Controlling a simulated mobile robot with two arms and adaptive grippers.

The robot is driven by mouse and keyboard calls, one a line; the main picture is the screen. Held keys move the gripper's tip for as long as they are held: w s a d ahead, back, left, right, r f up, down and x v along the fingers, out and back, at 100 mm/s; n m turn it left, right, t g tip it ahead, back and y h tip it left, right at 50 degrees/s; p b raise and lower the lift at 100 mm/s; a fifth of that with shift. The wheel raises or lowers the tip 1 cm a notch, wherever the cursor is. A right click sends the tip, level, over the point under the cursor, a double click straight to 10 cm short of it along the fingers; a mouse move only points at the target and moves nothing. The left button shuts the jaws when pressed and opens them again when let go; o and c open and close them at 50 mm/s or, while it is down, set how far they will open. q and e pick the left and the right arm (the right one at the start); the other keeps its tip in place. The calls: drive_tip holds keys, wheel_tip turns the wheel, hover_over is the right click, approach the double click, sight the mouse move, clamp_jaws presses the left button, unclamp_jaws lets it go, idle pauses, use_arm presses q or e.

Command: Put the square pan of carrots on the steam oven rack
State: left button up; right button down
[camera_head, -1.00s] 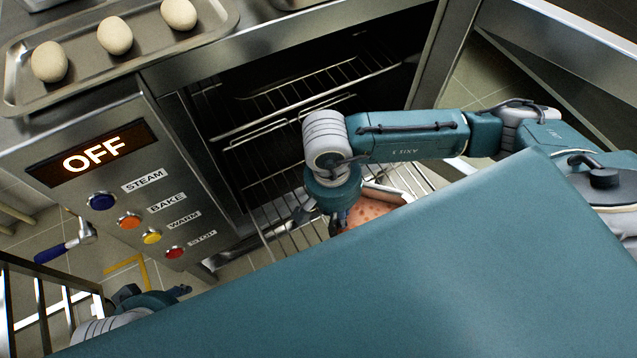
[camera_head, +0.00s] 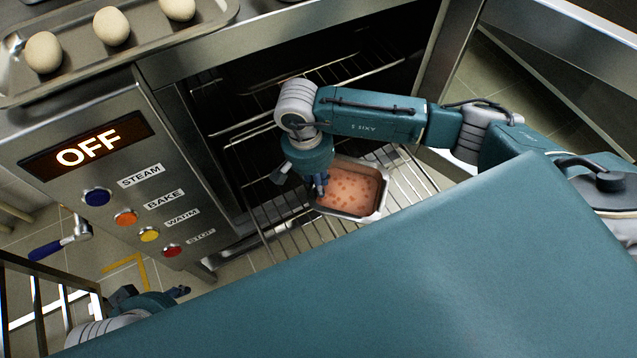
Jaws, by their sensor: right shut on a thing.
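The square pan of carrots (camera_head: 350,191) is a metal pan with orange-pink contents and round slices. It is over the pulled-out wire rack (camera_head: 411,180) of the steam oven (camera_head: 250,45); I cannot tell whether it touches the wires. My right gripper (camera_head: 319,190) is shut on the pan's left wall, with its fingers partly hidden by the wrist. My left gripper (camera_head: 180,291) is low at the left, away from the pan; its fingers are small and partly hidden, so its opening is unclear.
The control panel (camera_head: 110,190) at the left reads OFF above several coloured buttons. A tray (camera_head: 75,75) of pale round dough pieces (camera_head: 112,27) lies on top of the oven. Another rack (camera_head: 320,80) sits inside. My teal body covers the lower right.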

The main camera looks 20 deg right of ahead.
drive_tip(key=c, duration=1.6)
unclamp_jaws()
drive_tip(key=shift+o, duration=0.2)
drive_tip(key=r, duration=0.2)
drive_tip(key=r+p, duration=0.1)
drive_tip(key=r, duration=0.4)
drive_tip(key=shift+w+a+r, duration=0.3)
drive_tip(key=shift+a+r, duration=0.05)
drive_tip(key=shift+a, duration=0.05)
